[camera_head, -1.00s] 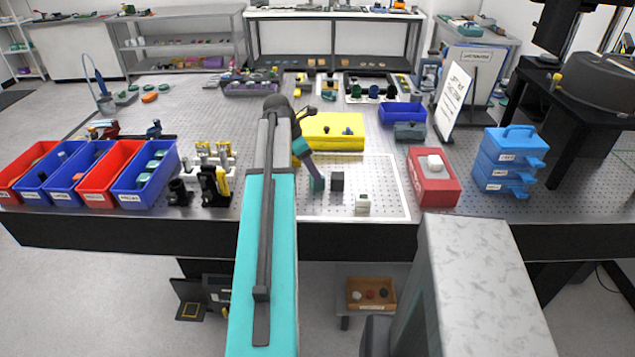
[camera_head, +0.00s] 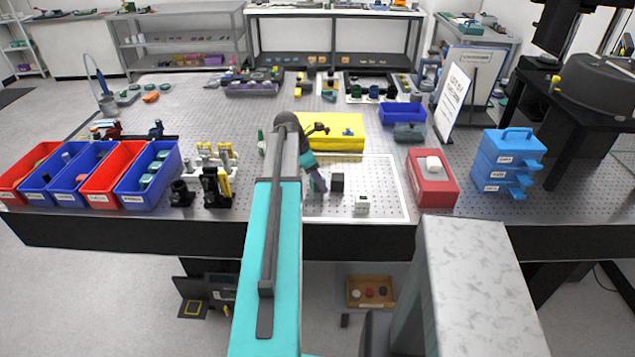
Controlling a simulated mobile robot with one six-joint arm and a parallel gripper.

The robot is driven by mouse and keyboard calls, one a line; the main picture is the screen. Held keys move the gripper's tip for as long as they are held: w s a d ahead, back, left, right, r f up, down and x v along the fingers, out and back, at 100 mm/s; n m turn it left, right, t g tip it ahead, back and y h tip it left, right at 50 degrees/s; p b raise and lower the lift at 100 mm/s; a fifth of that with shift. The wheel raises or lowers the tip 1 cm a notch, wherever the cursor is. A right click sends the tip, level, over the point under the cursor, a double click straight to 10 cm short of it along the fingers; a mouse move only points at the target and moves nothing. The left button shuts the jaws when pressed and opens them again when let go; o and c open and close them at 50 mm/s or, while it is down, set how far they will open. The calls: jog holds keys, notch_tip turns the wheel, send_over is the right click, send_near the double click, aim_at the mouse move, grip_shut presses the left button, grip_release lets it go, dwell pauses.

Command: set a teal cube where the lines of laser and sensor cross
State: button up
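My arm reaches over the perforated table top. My gripper (camera_head: 320,187) is low over the white-outlined area (camera_head: 408,200), left of a dark cube (camera_head: 337,182). The fingers are too small and partly hidden to tell whether they are open or shut, or hold anything. A white cube-like block (camera_head: 361,205) with a dark mark stands in front of the dark cube. Teal pieces (camera_head: 152,168) lie in the right-hand blue bin (camera_head: 150,200). I cannot tell which items are the laser and the sensor. My arm hides part of the outlined area's left side.
Red and blue bins line the left. Black and yellow mounts (camera_head: 215,185) stand near the arm. A yellow case (camera_head: 330,130) lies behind. A red box (camera_head: 432,190) with a white block on top and blue stacked drawers (camera_head: 507,165) stand right. The outlined area's right part is clear.

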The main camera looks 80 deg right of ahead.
dwell(0.5)
jog(key=c, duration=1.4)
jog(key=shift+r, duration=0.15)
jog(key=shift+r+b, duration=0.95)
jog(key=shift+r, duration=0.65)
jog(key=shift+s+a, duration=0.1)
jog(key=shift+a, duration=0.4)
jog(key=s+a+b, duration=0.1)
jog(key=a, duration=0.4)
jog(key=a+r+b, duration=0.1)
jog(key=a, duration=0.4)
jog(key=s+a+b, duration=0.1)
jog(key=a+b, duration=0.1)
jog(key=a, duration=0.2)
jog(key=shift+s+a+r, duration=0.25)
jog(key=shift+s+a, duration=0.1)
jog(key=shift+a, duration=0.05)
